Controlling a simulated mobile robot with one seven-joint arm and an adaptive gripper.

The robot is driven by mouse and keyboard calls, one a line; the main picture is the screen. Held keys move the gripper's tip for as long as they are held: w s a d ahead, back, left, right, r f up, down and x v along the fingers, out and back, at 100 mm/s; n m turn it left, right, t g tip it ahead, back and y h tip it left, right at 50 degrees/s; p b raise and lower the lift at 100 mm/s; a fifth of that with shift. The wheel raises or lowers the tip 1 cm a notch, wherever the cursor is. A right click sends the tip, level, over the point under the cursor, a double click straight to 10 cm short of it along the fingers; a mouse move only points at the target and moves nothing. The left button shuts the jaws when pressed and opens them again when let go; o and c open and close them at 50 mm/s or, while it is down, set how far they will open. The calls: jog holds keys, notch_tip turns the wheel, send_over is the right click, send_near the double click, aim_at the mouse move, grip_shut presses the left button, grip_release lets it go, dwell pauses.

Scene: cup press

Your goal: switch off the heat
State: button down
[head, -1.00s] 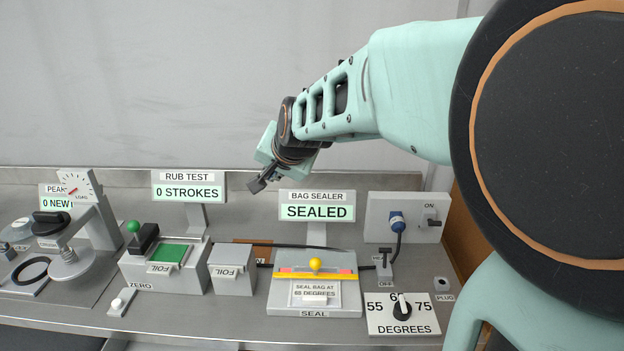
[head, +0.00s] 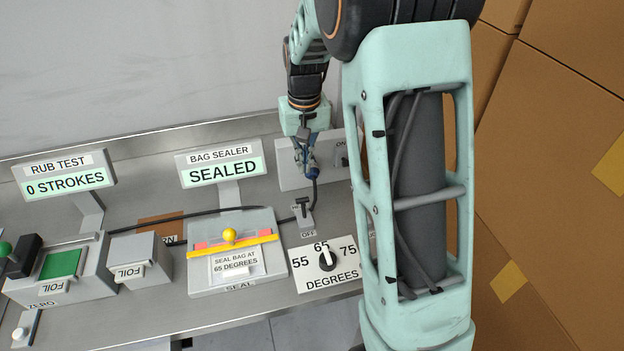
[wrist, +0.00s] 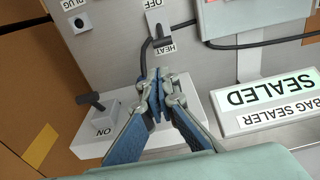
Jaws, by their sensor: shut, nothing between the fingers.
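The heat switch (head: 303,212) is a small grey block with a dark lever, standing on the bench between the bag sealer and the socket box. OFF is printed on its near side. In the wrist view the heat switch (wrist: 161,32) lies past my fingertips, with OFF at the top and HEAT below. Its lever leans toward the HEAT side, away from OFF. My gripper (head: 306,168) is shut and empty, in front of the socket box and beyond the switch. In the wrist view my gripper's (wrist: 160,85) fingertips are together, apart from the lever.
A black cable runs past the switch. The degrees dial (head: 326,258) points to 65. The bag sealer (head: 235,270) stands left; its sign (head: 222,170) reads SEALED.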

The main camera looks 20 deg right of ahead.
jog(key=shift+s+a, duration=0.1)
jog(key=p, duration=0.1)
send_near(304, 211)
jog(key=w+f, duration=0.1)
jog(key=f, duration=0.1)
jog(key=w+f, duration=0.3)
jog(key=shift+w+d+f, duration=0.25)
jog(key=shift+d+f, duration=0.15)
jog(key=shift+b, duration=0.4)
jog(key=shift+s+t, duration=0.1)
jog(key=shift+t, duration=0.2)
